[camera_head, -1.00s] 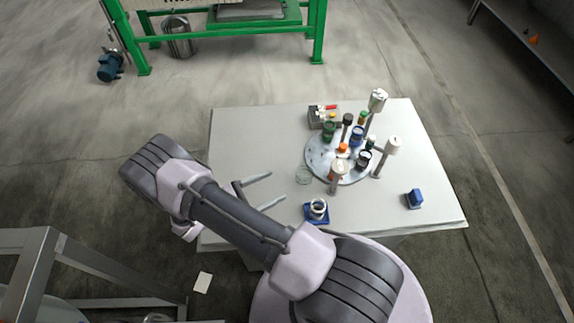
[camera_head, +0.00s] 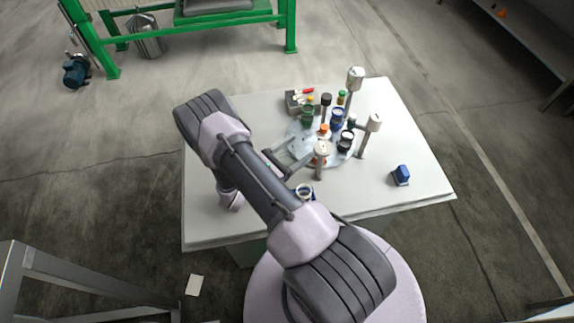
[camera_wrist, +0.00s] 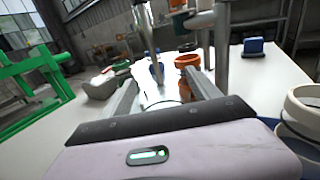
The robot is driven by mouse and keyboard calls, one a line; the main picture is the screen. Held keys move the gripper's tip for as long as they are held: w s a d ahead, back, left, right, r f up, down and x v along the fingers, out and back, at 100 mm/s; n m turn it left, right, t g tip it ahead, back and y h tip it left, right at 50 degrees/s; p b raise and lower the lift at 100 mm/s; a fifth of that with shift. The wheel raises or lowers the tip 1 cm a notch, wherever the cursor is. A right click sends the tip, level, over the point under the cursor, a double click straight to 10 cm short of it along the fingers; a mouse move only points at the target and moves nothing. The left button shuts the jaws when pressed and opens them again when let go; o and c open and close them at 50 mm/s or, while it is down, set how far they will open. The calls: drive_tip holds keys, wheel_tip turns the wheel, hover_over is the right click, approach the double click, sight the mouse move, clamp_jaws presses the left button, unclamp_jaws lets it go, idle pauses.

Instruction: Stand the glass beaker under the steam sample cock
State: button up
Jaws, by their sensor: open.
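My gripper (camera_head: 302,150) is low over the table at the near left edge of the round plate, its fingers apart. It also shows in the wrist view (camera_wrist: 163,92). The clear glass beaker (camera_head: 299,147) is faint and seems to stand between the fingers; its rim (camera_wrist: 165,103) shows weakly in the wrist view. I cannot tell whether either finger touches it. Posts with pale cylindrical heads (camera_head: 355,78) (camera_head: 374,122) (camera_head: 321,148) rise at the round plate. I cannot tell which fitting is the steam sample cock.
Several small jars, among them a blue one (camera_head: 337,118), crowd the round plate. A grey box (camera_head: 294,103) stands behind it. A blue block (camera_head: 401,175) lies at the right. A white ring on a blue base (camera_head: 304,191) is close to my arm.

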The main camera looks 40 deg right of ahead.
drive_tip(key=shift+r, duration=0.1)
clamp_jaws()
